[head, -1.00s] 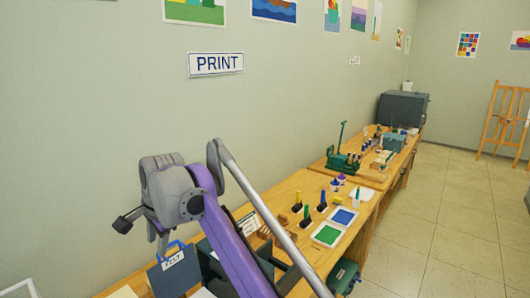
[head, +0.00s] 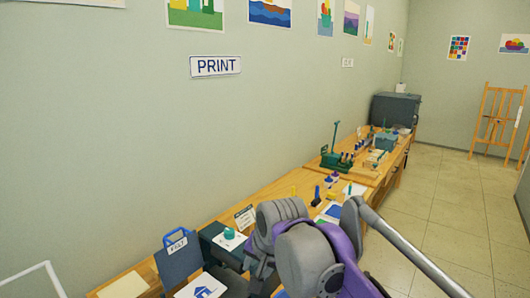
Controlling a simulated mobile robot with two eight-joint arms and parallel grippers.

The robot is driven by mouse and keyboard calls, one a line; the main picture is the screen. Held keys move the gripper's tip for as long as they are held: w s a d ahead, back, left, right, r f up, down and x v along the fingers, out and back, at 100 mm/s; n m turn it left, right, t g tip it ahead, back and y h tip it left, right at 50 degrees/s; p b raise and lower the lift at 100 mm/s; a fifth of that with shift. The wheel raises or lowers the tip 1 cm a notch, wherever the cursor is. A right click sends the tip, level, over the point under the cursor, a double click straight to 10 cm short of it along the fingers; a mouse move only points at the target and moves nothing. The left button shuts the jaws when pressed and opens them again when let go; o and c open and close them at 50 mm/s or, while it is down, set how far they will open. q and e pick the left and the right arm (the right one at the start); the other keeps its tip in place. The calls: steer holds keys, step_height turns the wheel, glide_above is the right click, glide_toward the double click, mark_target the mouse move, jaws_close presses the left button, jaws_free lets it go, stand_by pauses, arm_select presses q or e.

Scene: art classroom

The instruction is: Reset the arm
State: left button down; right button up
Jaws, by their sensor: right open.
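My right arm, grey and purple, stands at the bottom centre of the head view, in front of the table. Its right gripper (head: 259,268) is small and dark at the arm's left side, partly hidden by the grey links. It is open, and I see nothing held in it. My left gripper is not in view.
A long wooden table (head: 268,192) runs along the wall with ink pads, stamps and a green press (head: 333,155). A blue FELT holder (head: 178,262) and a teal-knobbed object (head: 229,234) are left of my arm. Floor (head: 445,215) at right is clear.

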steer(key=s+d+f+n+t+h, duration=0.1)
steer(key=s+d+f+n, duration=0.3)
steer(key=s+d+f, duration=1.5)
steer(key=shift+d+f+t+h, duration=0.25)
steer(key=shift+d+t+h, duration=0.05)
steer(key=shift+h, duration=0.4)
